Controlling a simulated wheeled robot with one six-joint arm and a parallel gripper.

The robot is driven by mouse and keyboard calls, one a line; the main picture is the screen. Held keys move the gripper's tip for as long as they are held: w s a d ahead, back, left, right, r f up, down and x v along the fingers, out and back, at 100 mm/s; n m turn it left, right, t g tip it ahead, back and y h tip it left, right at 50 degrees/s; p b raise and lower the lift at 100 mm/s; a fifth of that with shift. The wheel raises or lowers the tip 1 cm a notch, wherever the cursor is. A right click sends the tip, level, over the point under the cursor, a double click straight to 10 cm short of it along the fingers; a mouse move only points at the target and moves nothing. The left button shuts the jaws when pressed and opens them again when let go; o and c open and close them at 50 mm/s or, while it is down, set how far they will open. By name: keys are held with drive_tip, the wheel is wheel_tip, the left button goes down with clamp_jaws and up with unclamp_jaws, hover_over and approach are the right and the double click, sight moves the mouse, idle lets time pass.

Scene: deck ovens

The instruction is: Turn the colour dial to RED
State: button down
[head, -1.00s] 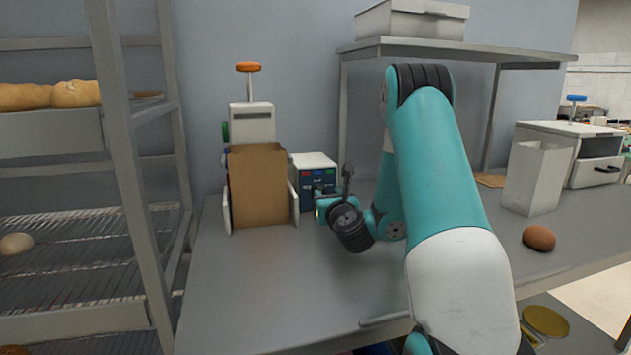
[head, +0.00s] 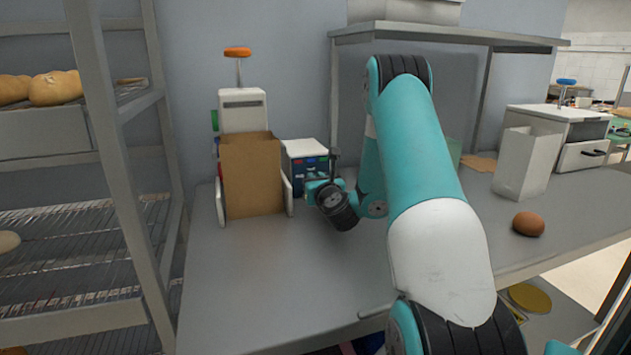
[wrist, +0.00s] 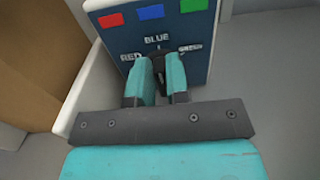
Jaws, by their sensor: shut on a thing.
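A small white box with a dark blue front panel (head: 310,167) stands on the counter in the head view. In the wrist view, the panel (wrist: 190,35) has red, blue and green squares above the words RED at left, BLUE at top and GREEN at right, the last partly covered. The dark dial (wrist: 158,62) sits among these words. My gripper (wrist: 159,70) is shut on the dial, one finger on each side. The fingers hide most of the dial; a small mark shows under BLUE, but I cannot tell where the dial points.
A brown bag (head: 250,175) and a white machine with an orange knob (head: 238,52) stand left of the box. The front counter (head: 260,275) is clear.

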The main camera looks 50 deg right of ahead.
drive_tip(key=shift+n, duration=0.3)
drive_tip(key=n, duration=0.3)
drive_tip(key=a+n, duration=0.1)
drive_tip(key=n, duration=0.1)
drive_tip(key=shift+w+f, duration=0.15)
drive_tip(key=shift+w, duration=0.1)
drive_tip(key=n, duration=0.5)
drive_tip(key=shift+w+a+f+b, duration=0.15)
drive_tip(key=shift+a+f+b, duration=0.15)
drive_tip(key=shift+b, duration=0.1)
drive_tip(key=shift+n, duration=0.4)
drive_tip(key=c, duration=1.1)
unclamp_jaws()
